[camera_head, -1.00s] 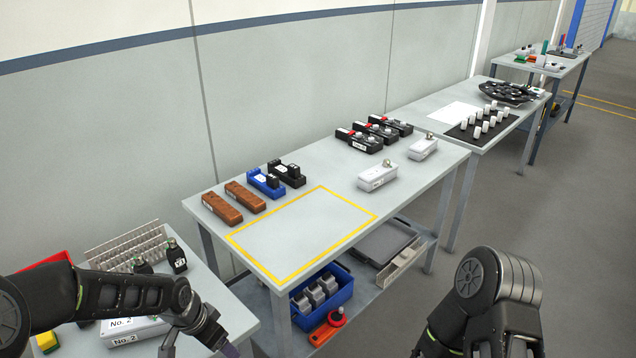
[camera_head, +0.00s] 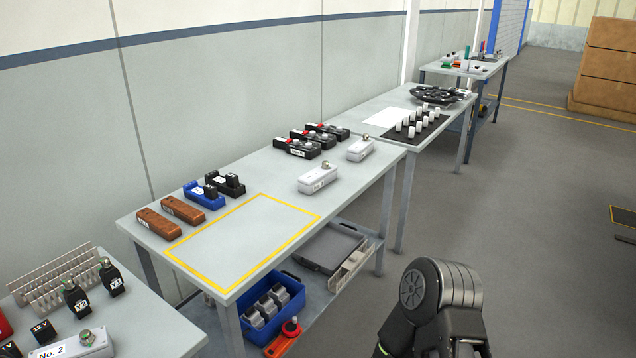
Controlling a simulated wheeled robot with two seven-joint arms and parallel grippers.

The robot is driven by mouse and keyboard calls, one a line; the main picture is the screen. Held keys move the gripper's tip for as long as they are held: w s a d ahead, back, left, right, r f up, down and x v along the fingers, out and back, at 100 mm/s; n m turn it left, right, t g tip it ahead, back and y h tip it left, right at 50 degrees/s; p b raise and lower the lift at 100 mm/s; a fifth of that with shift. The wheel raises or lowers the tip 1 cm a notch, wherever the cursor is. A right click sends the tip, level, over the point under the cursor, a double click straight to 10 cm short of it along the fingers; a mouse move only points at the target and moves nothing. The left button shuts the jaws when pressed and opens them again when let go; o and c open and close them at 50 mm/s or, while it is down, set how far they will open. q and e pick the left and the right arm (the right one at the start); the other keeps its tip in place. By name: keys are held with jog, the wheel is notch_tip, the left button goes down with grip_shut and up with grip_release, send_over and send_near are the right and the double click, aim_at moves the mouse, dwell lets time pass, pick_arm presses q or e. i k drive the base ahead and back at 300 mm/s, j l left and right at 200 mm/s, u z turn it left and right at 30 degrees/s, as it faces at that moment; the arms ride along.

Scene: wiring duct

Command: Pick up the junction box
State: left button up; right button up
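Two light grey boxes with a metal fitting on top stand on the middle table: a nearer grey box (camera_head: 318,178) and a farther grey box (camera_head: 360,149). A similar grey box marked No. 2 (camera_head: 88,343) is partly cut off at the bottom left, on the near table. I cannot tell which of them is the junction box. My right arm shows only as a black link at the bottom, and its gripper is out of view. My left gripper is not in view either.
The middle table (camera_head: 345,206) has an empty yellow-outlined area, brown, blue and black blocks, and black units with red parts. A blue bin (camera_head: 284,321) sits on its lower shelf. The near table (camera_head: 150,335) holds a slotted rack (camera_head: 50,282). Open floor lies right.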

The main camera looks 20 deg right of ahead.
aim_at(309, 183)
jog(key=z, duration=1.25)
jog(key=i+z, duration=0.15)
jog(key=z, duration=0.2)
jog(key=i, duration=1)
